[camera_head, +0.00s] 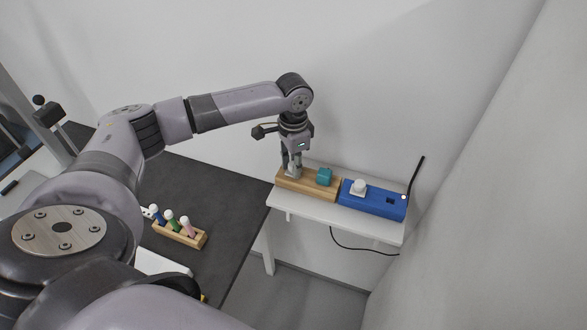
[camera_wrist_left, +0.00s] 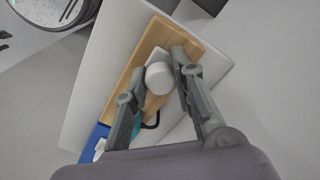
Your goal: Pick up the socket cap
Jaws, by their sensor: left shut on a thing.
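The white socket cap (camera_wrist_left: 159,77) has a round knob on a square base, seen in the left wrist view between the fingers of my left gripper (camera_wrist_left: 157,80). In the head view my left gripper (camera_head: 292,172) points down at the left end of a wooden block (camera_head: 310,189) and is shut on the cap there. The cap is at the block's top; I cannot tell whether it is touching or just above. A second white cap (camera_head: 358,187) sits on the blue socket box (camera_head: 373,205), beside an uncovered dark socket. My right gripper is not in view.
The white shelf (camera_head: 335,217) is narrow, against the wall. A black cord rises at the box's right end. A dark table (camera_head: 225,190) holds a wooden rack (camera_head: 180,235) with coloured pegs.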

